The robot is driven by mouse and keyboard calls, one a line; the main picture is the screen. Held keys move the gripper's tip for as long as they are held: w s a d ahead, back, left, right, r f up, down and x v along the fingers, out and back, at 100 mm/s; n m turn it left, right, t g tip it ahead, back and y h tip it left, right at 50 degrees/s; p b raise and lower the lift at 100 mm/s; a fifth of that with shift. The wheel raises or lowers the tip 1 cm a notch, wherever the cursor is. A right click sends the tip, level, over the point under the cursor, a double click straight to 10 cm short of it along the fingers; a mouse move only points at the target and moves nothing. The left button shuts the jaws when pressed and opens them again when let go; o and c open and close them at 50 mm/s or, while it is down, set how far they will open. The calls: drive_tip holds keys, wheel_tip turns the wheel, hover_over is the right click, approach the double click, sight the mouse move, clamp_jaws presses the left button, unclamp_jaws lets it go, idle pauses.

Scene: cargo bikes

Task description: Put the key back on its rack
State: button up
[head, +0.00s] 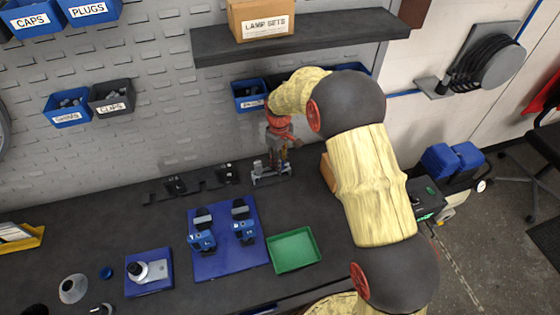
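A low dark rack (200,187) runs along the back of the bench. Two black upright pieces, one at the left (175,185) and one nearer the middle (228,173), stand on it; I cannot tell whether either is a key. My gripper (270,177) points down at the rack's right end, and its fingers are small and partly merged with grey parts there. I cannot make out a key in or under the fingers, nor whether they touch the rack.
A blue board (222,263) with two blue-and-black devices and an empty green tray (293,250) lie in front. A blue pad (148,284) holds a white-and-grey part. A shelf (300,36) overhangs behind. My arm covers the bench's right side.

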drive_tip(key=shift+o, duration=1.4)
wheel_tip(320, 180, up, 8)
drive_tip(key=shift+r+p, duration=0.2)
drive_tip(key=shift+p, duration=0.45)
